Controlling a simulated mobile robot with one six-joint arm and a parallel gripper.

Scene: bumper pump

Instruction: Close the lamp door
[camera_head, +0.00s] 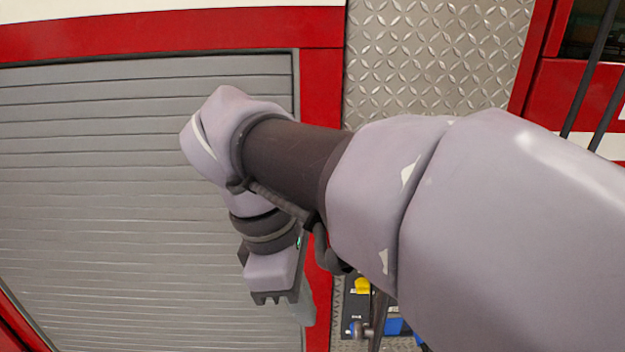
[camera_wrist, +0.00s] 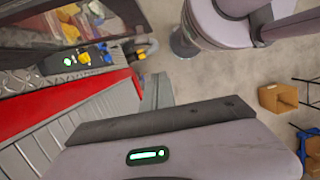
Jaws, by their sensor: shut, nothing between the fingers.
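My gripper (camera_head: 273,297) hangs pointing down in the head view, in front of the grey shutter and left of the red post. It is shut and holds nothing. Its body (camera_wrist: 175,150) fills the bottom of the wrist view, with a green light on it; the fingertips do not show there. No lamp door can be made out for certain. A small pale grey panel (camera_head: 306,304) shows beside the gripper at the red post; a similar grey piece (camera_wrist: 158,92) stands past the gripper's edge in the wrist view. I cannot tell whether either is the door.
The ribbed grey shutter (camera_head: 110,200) fills the left. A control panel (camera_wrist: 80,60) with yellow and blue parts lies beyond the red frame (camera_wrist: 85,112). My arm covers much of the head view.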

